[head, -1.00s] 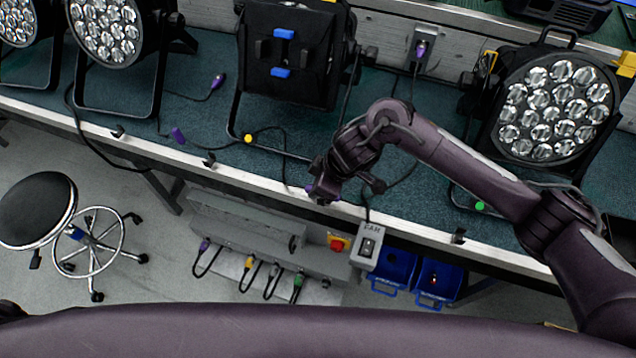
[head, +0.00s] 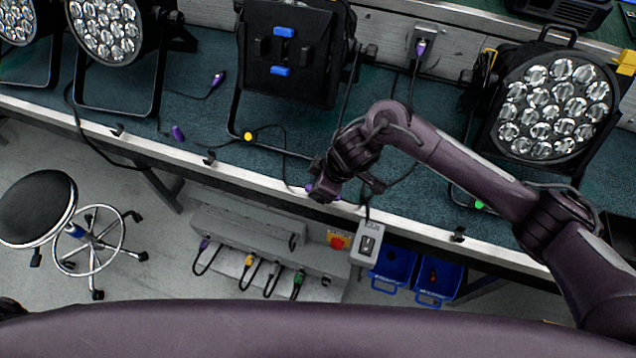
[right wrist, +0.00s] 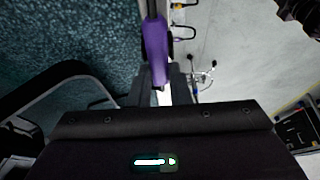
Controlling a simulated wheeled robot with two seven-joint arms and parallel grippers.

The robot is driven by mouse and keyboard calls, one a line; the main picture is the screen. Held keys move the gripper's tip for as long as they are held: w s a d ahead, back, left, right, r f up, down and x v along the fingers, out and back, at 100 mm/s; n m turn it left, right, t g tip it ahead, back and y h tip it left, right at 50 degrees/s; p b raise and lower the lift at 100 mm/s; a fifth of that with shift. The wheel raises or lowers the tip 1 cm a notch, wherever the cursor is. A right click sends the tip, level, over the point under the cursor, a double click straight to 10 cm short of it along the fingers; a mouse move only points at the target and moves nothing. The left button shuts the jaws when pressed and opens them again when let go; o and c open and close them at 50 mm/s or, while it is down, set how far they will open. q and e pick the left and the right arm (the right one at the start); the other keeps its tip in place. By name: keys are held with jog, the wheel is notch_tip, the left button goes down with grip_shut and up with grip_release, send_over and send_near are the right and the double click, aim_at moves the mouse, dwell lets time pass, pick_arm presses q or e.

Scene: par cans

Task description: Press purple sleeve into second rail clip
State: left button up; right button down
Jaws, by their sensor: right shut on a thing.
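My right gripper (head: 322,192) is at the front edge of the bench, over the metal rail (head: 262,182). It is shut on the purple sleeve (right wrist: 156,48), which stands out between the fingers in the right wrist view, with a dark cable at its upper end. In the head view only a small purple patch of it shows beside the fingers. Dark rail clips sit along the edge: one at the left (head: 118,130), one further along (head: 209,158), and one at the right (head: 458,234). Any clip under my gripper is hidden. My left gripper is out of view.
Another purple piece (head: 178,133) lies on the bench. A black par can (head: 290,60) stands behind my gripper, and a lit-face par can (head: 555,110) stands at the right. A grey switch box (head: 367,244) hangs just below the rail, with blue bins (head: 437,280) beside it.

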dwell(0.4)
jog(key=shift+p, duration=0.35)
jog(key=shift+p, duration=0.35)
dwell(0.4)
jog(key=shift+f+b, duration=0.45)
jog(key=shift+f, duration=0.4)
dwell(0.6)
